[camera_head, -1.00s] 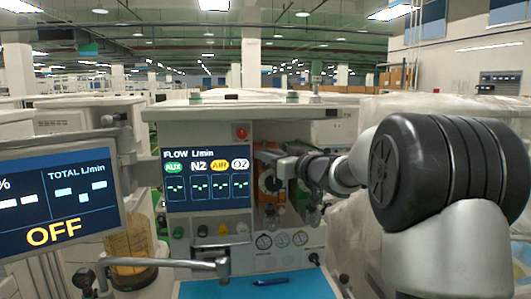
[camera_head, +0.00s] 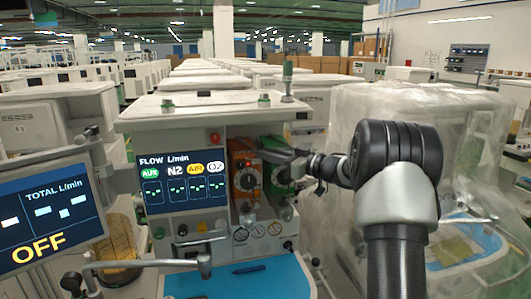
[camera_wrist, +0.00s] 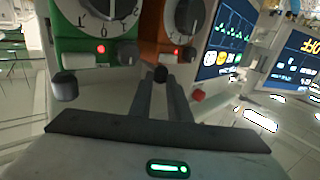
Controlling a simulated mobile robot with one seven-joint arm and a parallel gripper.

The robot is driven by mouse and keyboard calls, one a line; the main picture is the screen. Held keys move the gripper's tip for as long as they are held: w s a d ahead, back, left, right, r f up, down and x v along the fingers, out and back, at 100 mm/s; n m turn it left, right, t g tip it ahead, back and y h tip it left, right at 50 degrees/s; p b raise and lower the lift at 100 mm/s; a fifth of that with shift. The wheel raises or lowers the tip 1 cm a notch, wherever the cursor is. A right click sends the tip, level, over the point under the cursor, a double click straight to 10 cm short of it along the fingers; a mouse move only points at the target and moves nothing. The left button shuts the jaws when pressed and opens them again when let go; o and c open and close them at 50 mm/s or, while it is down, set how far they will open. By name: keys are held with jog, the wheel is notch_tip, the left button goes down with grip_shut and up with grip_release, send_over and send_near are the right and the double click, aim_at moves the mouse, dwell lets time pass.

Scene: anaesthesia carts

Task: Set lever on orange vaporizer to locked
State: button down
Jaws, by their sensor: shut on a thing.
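The orange vaporizer (camera_head: 243,163) stands right of the flow display, with a round dial on its front. It also shows in the wrist view (camera_wrist: 152,28), right of the green vaporizer (camera_wrist: 68,42). The wrist picture is turned over, so the vaporizer tops point down in it. The orange vaporizer's dark lever knob (camera_wrist: 161,74) is between my fingertips. My gripper (camera_wrist: 160,84) is shut on it. In the head view my gripper (camera_head: 264,151) reaches in from the right at the vaporizer's top, and the lever is hidden there. A similar dark knob (camera_wrist: 64,87) sits on the green vaporizer.
The flow display (camera_head: 182,178) is close left of the orange vaporizer. A monitor reading OFF (camera_head: 45,222) stands at left. A blue work surface (camera_head: 240,283) lies below with a pen on it. A plastic-covered cart (camera_head: 460,120) stands behind my arm at right.

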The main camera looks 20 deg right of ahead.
jog(key=c, duration=1.6)
grip_release()
jog(key=shift+w, duration=0.1)
jog(key=shift+c, duration=0.2)
jog(key=b+v, duration=0.1)
jog(key=v, duration=1.6)
jog(key=shift+s, duration=0.25)
jog(key=shift+d, duration=0.1)
